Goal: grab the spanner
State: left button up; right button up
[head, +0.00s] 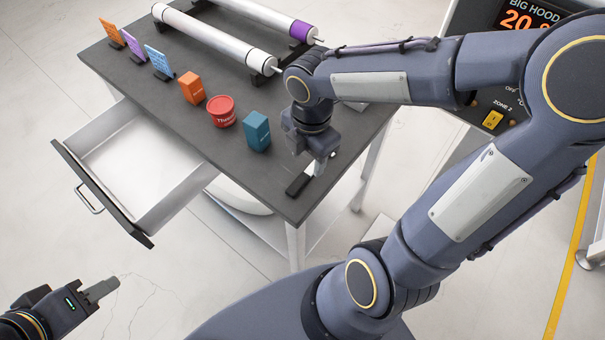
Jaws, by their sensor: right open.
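I cannot make out a clear spanner. A small black-handled item (298,185) lies near the table's front right corner, partly hidden by my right gripper, and I cannot tell what it is. My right gripper (318,166) is open, pointing down right beside this item. I cannot tell whether they touch. My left gripper (103,289) is at the lower left, over the floor and away from the table. It is seen side-on, so its opening cannot be told.
The dark table (185,105) holds an orange box (192,87), a red tub (221,111), a teal box (256,131), several upright cards on stands and white rollers (215,38). An open drawer (140,165), with an empty visible floor, juts out left. A control panel (500,90) stands right.

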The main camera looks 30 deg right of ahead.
aim_at(304, 176)
jog(key=shift+w+a+f+n, duration=0.2)
jog(key=shift+w+f+n, duration=0.25)
jog(key=shift+n, duration=0.45)
jog(key=shift+w+f+n, duration=0.1)
jog(key=shift+f+n, duration=0.2)
jog(key=shift+f, duration=0.05)
jog(key=f, duration=0.4)
jog(key=f+b, duration=0.1)
jog(key=f, duration=0.2)
jog(key=shift+w+d+f, duration=0.1)
jog(key=shift+w+d, duration=0.2)
jog(key=shift+w, duration=0.1)
grip_shut()
